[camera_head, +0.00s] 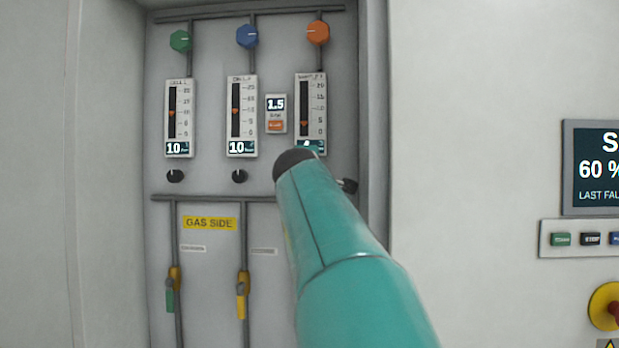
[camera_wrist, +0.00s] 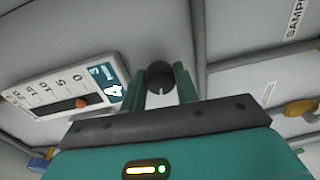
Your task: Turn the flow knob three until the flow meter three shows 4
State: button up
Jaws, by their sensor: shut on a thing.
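Flow meter three (camera_head: 311,105) is the rightmost of the white upright meters on the grey panel, its orange float low on the scale. Its display is partly covered by my arm. In the wrist view the meter (camera_wrist: 60,92) lies tilted and its display (camera_wrist: 114,92) reads 4. Flow knob three (camera_wrist: 160,75) is a small black knob with a pale mark. My gripper (camera_wrist: 166,82) has its two green fingers on either side of it, shut on the knob. My arm hides knob three in the head view.
Flow meters one (camera_head: 180,125) and two (camera_head: 242,125) both read 10, with black knobs (camera_head: 175,176) and (camera_head: 239,176) below them. A small box (camera_head: 276,113) shows 1.5. A screen (camera_head: 596,167), a button row and a red knob (camera_head: 606,306) are at the right.

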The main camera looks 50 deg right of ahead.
dwell(0.3)
jog(key=o, duration=0.9)
jog(key=shift+a, duration=0.15)
jog(key=shift+o, duration=0.4)
jog(key=v, duration=1.3)
jog(key=shift+s+a, duration=0.2)
